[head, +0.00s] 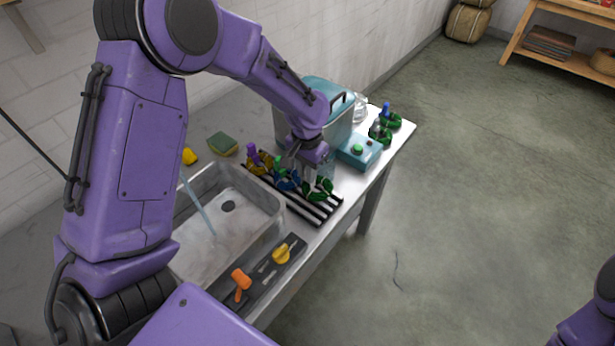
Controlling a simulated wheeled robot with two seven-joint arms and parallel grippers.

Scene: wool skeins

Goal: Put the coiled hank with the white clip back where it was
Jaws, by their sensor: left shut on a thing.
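My left gripper (291,164) reaches down over the striped rack (311,211) beside the sink. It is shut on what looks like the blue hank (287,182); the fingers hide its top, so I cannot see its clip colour. A yellow hank (260,166) with a purple clip (252,150) is just left of it, and a green hank (319,190) is just right. Two more green hanks stand at the counter's far end, one with a blue clip (386,108), the other (380,134) with what may be a pale clip. My right gripper is out of view.
A metal sink (274,206) with a stream of water lies left of the rack. A lidded teal-topped tank (335,118) and a teal box with a green button (359,152) stand behind. An orange lever (241,279) and yellow knob (282,254) are at the front.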

